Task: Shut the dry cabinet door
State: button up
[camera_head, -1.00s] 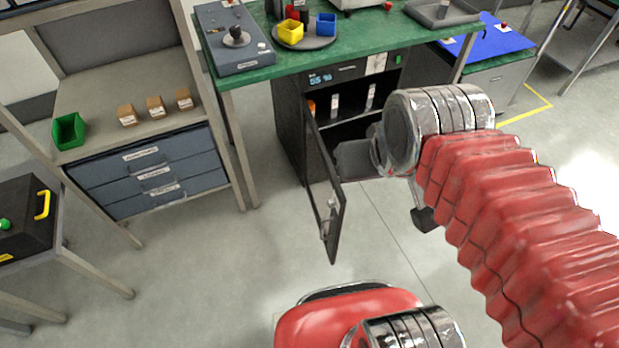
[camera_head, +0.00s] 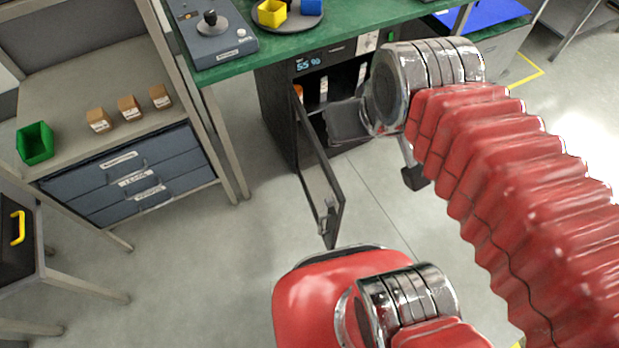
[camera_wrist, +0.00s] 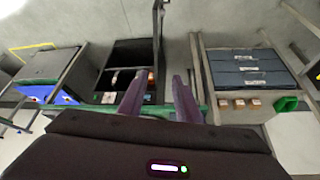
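The dry cabinet (camera_head: 279,115) is a black box under the green bench, with a "55 %" display. Its front is open and shows shelves with small items. Its door (camera_head: 322,185), a dark framed panel with a latch near the free edge, is hinged at the left and stands swung well out. In the wrist view, which is upside down, the door (camera_wrist: 157,40) is nearly edge-on beside the cabinet (camera_wrist: 130,52). My gripper (camera_wrist: 158,80) is open and empty, its fingers apart, with the door beyond the gap. In the head view my wrist covers the cabinet's right side; the fingers are unclear.
The green bench (camera_head: 290,40) runs above the cabinet and carries a joystick box (camera_head: 212,38) and yellow and blue bins. A drawer unit (camera_head: 135,180) with a green bin (camera_head: 35,143) stands at left. Floor (camera_head: 215,260) in front of the door is clear.

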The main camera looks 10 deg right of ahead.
aim_at(334, 218)
jog(key=u, duration=0.2)
jog(key=k, duration=0.65)
jog(key=u, duration=0.6)
jog(key=k, duration=0.65)
jog(key=u, duration=0.05)
jog(key=i, duration=0.7)
jog(key=u, duration=0.45)
jog(key=i, duration=0.85)
jog(key=u, duration=0.55)
